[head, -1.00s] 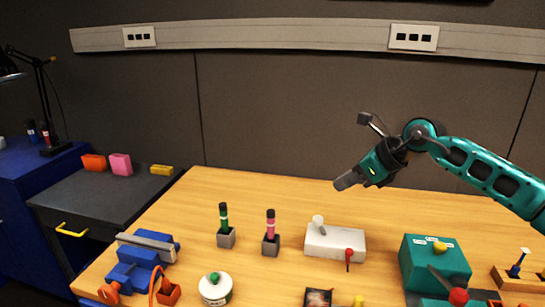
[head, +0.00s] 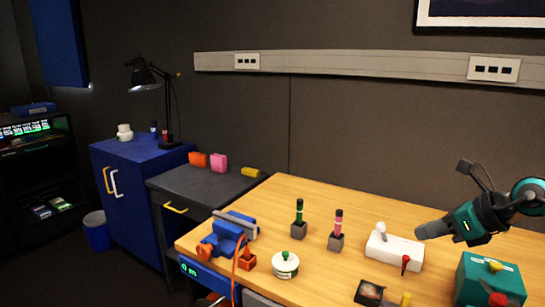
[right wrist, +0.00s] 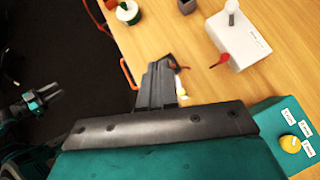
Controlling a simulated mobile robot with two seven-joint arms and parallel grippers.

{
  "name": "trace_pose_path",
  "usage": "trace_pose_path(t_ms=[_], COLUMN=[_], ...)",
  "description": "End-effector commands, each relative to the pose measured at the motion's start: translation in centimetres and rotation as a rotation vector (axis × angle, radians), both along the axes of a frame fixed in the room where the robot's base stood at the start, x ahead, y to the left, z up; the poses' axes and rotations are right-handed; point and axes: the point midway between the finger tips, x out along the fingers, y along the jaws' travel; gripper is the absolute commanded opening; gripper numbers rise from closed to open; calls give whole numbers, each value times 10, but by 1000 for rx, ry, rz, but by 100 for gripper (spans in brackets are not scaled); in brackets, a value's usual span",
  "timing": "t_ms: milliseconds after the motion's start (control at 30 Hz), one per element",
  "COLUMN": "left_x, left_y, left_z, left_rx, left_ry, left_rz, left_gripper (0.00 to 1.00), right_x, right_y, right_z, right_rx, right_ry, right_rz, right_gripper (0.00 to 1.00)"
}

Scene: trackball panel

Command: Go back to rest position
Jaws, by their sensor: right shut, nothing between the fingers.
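The trackball panel is a white box (head: 393,250) on the wooden table, with a white ball-topped stub and a red lever (head: 405,263). It shows at the upper right in the right wrist view (right wrist: 237,42). My right gripper (head: 425,231) is at the right in the head view, above the table and just right of the white box in the picture. Its dark fingers are shut and empty, also in the right wrist view (right wrist: 158,80). My left gripper is outside the head view; a teal and black arm part at the left of the right wrist view seems to be my left arm.
A teal box (head: 490,282) with a yellow knob is below my right gripper in the picture. Green (head: 299,222) and pink (head: 337,232) markers stand in grey holders. Open floor lies left.

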Motion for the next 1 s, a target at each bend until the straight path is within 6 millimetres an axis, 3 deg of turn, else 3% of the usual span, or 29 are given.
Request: trace_pose_path(t_ms=[33, 200, 300, 433, 567, 767, 900, 1000], left_x=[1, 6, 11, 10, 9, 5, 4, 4], left_y=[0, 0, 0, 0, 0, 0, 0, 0], left_z=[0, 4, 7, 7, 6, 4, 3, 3], left_rx=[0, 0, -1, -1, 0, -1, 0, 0], left_ry=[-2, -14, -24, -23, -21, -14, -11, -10], left_rz=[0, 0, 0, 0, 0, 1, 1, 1], left_gripper=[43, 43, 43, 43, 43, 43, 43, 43], right_x=[-4, -20, -34, -51, -65, -100, -149, -188], right_y=[26, 99, 137, 171, 179, 159, 143, 138], right_z=[-14, -35, -45, -56, -78, -150, -216, -255], right_rx=[90, 444, 703, 1091, 1469, 1956, 2192, 2288], right_ry=[25, 101, 177, 323, 498, 786, 970, 1068], right_rz=[20, 19, -28, -172, -414, -953, -1409, -1698], right_gripper=[0, 0, 0, 0, 0, 0, 0, 0])
